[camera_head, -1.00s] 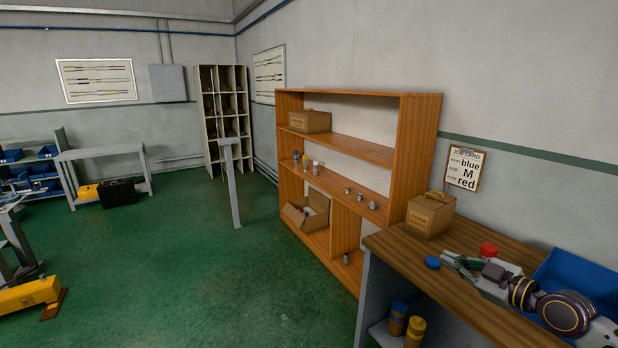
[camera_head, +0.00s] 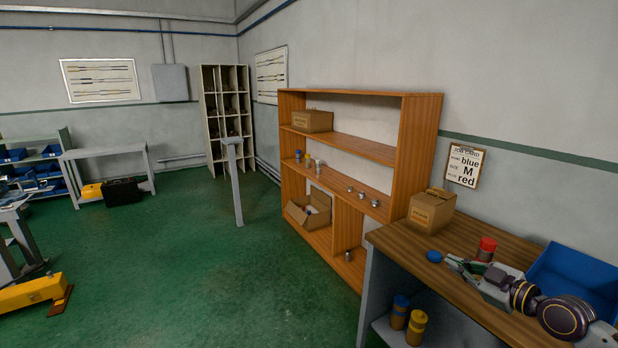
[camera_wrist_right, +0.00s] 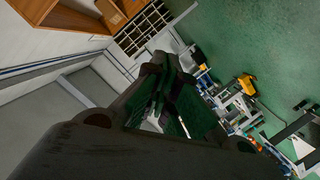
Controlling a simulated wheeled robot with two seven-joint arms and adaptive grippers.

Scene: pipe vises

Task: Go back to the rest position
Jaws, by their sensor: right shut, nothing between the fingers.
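My right gripper (camera_head: 458,263) shows at the lower right in the head view, above the wooden workbench, with its arm reaching in from the right. Its fingers are shut with nothing between them. In the right wrist view the dark gripper (camera_wrist_right: 165,100) points out over the room. A blue cap (camera_head: 434,256) shows just left of its fingertips on the bench, and a red-topped container (camera_head: 486,249) shows just behind it. I cannot tell the exact gap to either. My left gripper is not in view.
The wooden workbench (camera_head: 405,243) carries a cardboard box (camera_head: 431,212) and a blue bin (camera_head: 575,278). A wooden shelf unit (camera_head: 420,150) stands behind it. Blue- and yellow-capped containers (camera_head: 416,328) stand under the bench. The green floor (camera_head: 180,260) to the left is largely clear.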

